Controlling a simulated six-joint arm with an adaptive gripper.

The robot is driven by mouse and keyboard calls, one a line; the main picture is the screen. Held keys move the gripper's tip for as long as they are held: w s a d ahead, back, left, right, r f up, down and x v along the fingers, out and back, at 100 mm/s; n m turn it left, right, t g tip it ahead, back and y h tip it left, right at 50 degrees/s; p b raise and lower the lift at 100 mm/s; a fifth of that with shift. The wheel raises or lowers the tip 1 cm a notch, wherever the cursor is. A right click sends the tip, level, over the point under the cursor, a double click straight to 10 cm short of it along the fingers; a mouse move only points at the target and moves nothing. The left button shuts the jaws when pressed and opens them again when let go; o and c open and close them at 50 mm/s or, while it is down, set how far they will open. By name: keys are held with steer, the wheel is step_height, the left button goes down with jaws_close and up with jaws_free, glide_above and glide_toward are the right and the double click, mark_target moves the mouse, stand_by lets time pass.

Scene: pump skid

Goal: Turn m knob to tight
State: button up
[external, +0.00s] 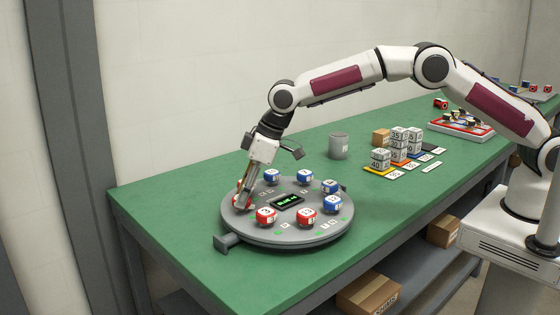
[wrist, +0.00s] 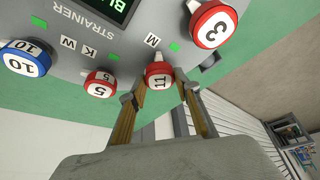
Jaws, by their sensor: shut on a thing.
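The m knob (wrist: 158,74) is a red knob with a white face marked 11, beside the "M" label (wrist: 152,40) on the grey round panel in the wrist view. My gripper (wrist: 160,90) is closed around it, one finger on each side. In the external view my gripper (external: 243,198) reaches down at the left rim of the round panel (external: 290,236), and it partly hides the red m knob (external: 237,203). I see no "tight" mark near the knob.
A red knob marked 3 (wrist: 213,25) and a red knob marked 5 (wrist: 100,83) flank the m knob closely. A blue knob marked 10 (wrist: 25,58) is farther left. A grey cup (external: 338,146) and numbered blocks (external: 398,145) stand behind on the green table (external: 170,205).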

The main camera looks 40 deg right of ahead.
steer(key=shift+m, duration=0.7)
steer(key=shift+s+a+m+t+h, duration=0.1)
steer(key=shift+m+t+h, duration=0.3)
steer(key=shift+m, duration=0.7)
steer(key=shift+a+m+t+h, duration=0.15)
steer(key=shift+m+h, duration=0.35)
steer(key=shift+m, duration=0.6)
steer(key=shift+d, duration=0.15)
steer(key=shift+f, duration=0.1)
steer(key=o, duration=1.1)
steer(key=shift+o, duration=0.2)
steer(key=shift+v, duration=2.7)
steer(key=shift+s+d+f, duration=0.1)
steer(key=shift+s+d, duration=0.5)
steer(key=shift+s, duration=1.3)
steer(key=shift+s+d, duration=0.6)
steer(key=shift+s, duration=1.25)
steer(key=shift+s+d+f, duration=0.1)
steer(key=shift+s+d, duration=0.55)
steer(key=shift+s, duration=1.25)
